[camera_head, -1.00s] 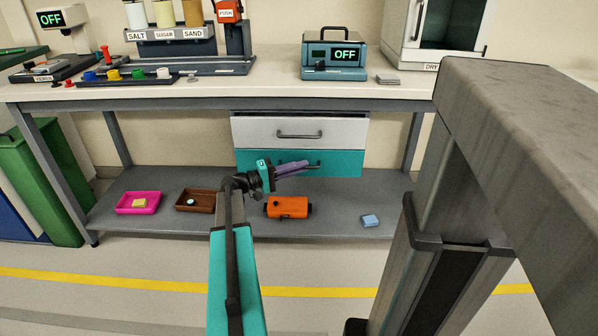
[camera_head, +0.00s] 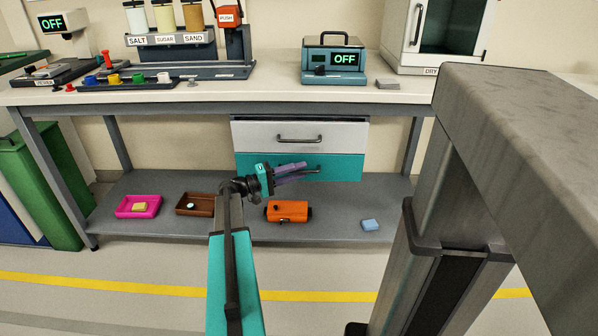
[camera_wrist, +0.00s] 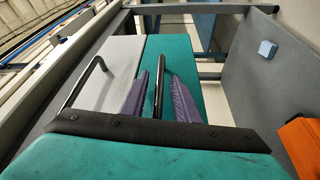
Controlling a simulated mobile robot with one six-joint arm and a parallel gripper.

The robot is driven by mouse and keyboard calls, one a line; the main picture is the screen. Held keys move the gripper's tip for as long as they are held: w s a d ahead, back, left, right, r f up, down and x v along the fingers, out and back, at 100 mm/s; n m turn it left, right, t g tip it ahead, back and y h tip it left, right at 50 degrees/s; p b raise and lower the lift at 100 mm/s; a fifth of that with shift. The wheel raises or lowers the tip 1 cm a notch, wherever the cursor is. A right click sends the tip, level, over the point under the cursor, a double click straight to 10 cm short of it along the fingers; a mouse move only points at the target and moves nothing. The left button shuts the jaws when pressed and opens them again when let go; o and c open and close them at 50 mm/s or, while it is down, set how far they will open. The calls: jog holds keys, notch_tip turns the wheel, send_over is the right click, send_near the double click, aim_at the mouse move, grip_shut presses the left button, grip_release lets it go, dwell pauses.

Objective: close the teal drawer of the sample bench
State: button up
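The teal drawer (camera_head: 345,167) is the lower drawer under the sample bench (camera_head: 200,98), below a white drawer (camera_head: 345,137). Its front looks about level with the white one; I cannot see any gap behind it. In the wrist view the teal front (camera_wrist: 185,60) fills the middle, with its dark bar handle (camera_wrist: 161,75) standing out. My gripper (camera_head: 298,171) is at this handle. In the wrist view its purple fingers (camera_wrist: 160,98) are apart, one on each side of the bar. The gripper is open, and contact with the handle cannot be told.
On the lower shelf (camera_head: 345,205) are a pink tray (camera_head: 125,209), a brown tray (camera_head: 185,208), an orange box (camera_head: 288,218) and a light-blue block (camera_head: 370,225). The orange box stands close below my gripper. A green bin (camera_head: 50,190) is at the left. The floor in front is clear.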

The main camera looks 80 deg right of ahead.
jog(key=p+v, duration=0.2)
jog(key=v, duration=1.1)
jog(key=shift+w, duration=0.1)
